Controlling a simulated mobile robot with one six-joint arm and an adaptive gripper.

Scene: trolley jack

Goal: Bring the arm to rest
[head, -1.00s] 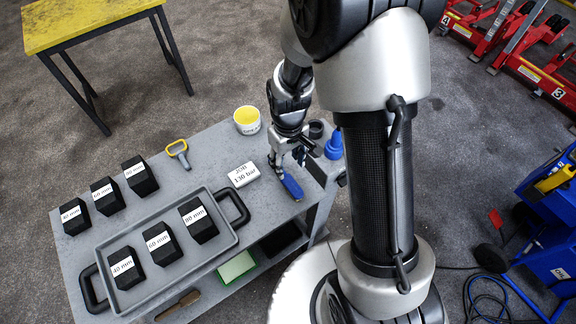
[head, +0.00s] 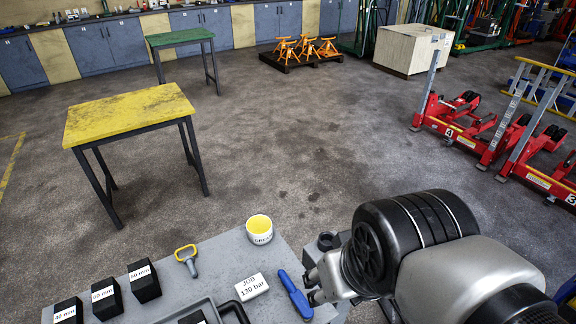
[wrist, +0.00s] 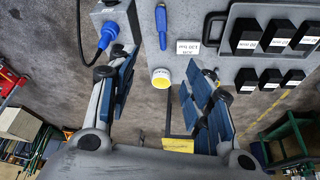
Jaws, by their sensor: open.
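My gripper (wrist: 158,68) is open and empty in the wrist view, its blue-padded fingers wide apart. Bare floor and the grey bench top (wrist: 215,55) show beyond and between the fingers. In the head view my arm fills the lower right corner, bent low at the bench's right end. My gripper cannot be made out clearly there. A blue-handled tool (head: 293,295) lies on the bench top (head: 222,262), beside the white "JOB 130 bar" block (head: 251,287). The tool also shows in the wrist view (wrist: 161,24), apart from the fingers.
A grease tub (head: 259,229), a yellow-handled tool (head: 187,260) and black labelled blocks (head: 144,281) stand on the bench. A yellow table (head: 128,112) stands beyond, and red jacks (head: 467,116) stand at right. The floor between (head: 285,150) is clear.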

